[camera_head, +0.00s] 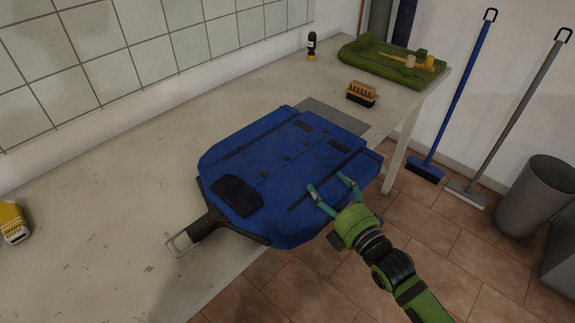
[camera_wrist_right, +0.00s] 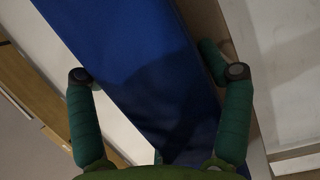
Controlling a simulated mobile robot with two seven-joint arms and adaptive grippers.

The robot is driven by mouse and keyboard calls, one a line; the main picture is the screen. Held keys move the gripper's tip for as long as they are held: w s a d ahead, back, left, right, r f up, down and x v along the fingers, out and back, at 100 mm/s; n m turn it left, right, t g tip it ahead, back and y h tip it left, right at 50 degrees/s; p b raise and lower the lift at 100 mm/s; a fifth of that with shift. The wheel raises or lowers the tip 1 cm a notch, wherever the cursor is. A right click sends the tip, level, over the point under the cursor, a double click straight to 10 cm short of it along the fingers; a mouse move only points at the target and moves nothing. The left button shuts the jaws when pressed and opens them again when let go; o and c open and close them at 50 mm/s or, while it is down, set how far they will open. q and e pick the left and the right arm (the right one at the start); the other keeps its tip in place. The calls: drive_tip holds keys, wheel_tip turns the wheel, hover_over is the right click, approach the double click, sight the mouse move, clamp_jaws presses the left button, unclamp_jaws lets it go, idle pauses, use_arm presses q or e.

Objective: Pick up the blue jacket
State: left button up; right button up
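The blue jacket (camera_head: 270,165) lies flat on the pale table, with dark patches and a dark pocket-like piece on it. Its right side reaches the table's front edge. My right gripper (camera_head: 329,184) is at this right side, its two teal fingers spread over the cloth. In the right wrist view, a strip of blue jacket (camera_wrist_right: 150,65) runs between the parted fingers of the right gripper (camera_wrist_right: 158,74). I cannot tell whether the fingertips touch it. My left gripper is not in view.
A black hanger-like piece with a metal loop (camera_head: 180,243) sticks out at the jacket's lower left. A brush (camera_head: 361,94), a small dark bottle (camera_head: 311,46) and a green folded item (camera_head: 385,62) are on the table (camera_head: 110,195). Brooms and a grey bin (camera_head: 535,195) stand right.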

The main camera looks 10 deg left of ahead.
drive_tip(key=c, duration=1)
drive_tip(key=shift+o, duration=0.2)
drive_tip(key=shift+r, duration=0.2)
drive_tip(key=shift+r, duration=0.1)
